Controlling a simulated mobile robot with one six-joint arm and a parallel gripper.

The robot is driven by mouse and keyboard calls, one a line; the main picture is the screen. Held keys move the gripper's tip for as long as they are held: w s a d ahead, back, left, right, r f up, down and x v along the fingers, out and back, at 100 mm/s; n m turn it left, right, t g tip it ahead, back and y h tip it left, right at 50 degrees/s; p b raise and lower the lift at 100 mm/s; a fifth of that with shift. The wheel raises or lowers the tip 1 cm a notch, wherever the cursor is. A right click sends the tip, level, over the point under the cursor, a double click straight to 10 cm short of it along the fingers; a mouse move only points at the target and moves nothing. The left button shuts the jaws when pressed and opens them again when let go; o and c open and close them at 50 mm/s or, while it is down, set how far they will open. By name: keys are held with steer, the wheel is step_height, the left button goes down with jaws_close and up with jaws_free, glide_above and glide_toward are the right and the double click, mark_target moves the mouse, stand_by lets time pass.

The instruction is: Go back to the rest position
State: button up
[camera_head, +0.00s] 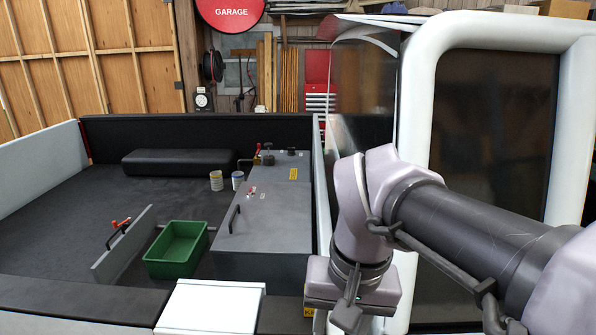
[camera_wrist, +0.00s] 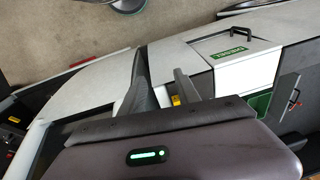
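My arm reaches in from the right side of the head view and bends down beside the pickup cab. My gripper is at the bottom of the wrist view (camera_wrist: 166,78), with its two dark fingers apart and nothing visible between them. In the head view the gripper end hangs low near the bottom edge, and its fingertips cannot be made out. A green bin (camera_head: 176,249) stands on the pickup bed floor and looks empty. A corner of the green bin also shows in the wrist view (camera_wrist: 260,102).
A grey box (camera_head: 268,215) with a black handle stands on the bed beside my arm. Two cans (camera_head: 216,181) (camera_head: 238,180) stand behind it. A grey panel (camera_head: 123,245) with a red-handled item stands left of the bin. The cab (camera_head: 490,130) is close behind my arm.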

steer(key=s+d+f+m+t+b, duration=0.1)
steer(key=s+f+b, duration=0.2)
steer(key=f+b, duration=0.5)
steer(key=s+d+f+m+t+b, duration=0.1)
steer(key=s+d+f+t+b, duration=0.1)
steer(key=f+b, duration=0.6)
steer(key=s+d+f+m+t+y+b, duration=0.1)
steer(key=s+f+b, duration=0.3)
steer(key=f+b, duration=0.5)
steer(key=shift+s+d+f+t, duration=0.2)
steer(key=shift+f+t, duration=0.1)
steer(key=shift+f, duration=2.55)
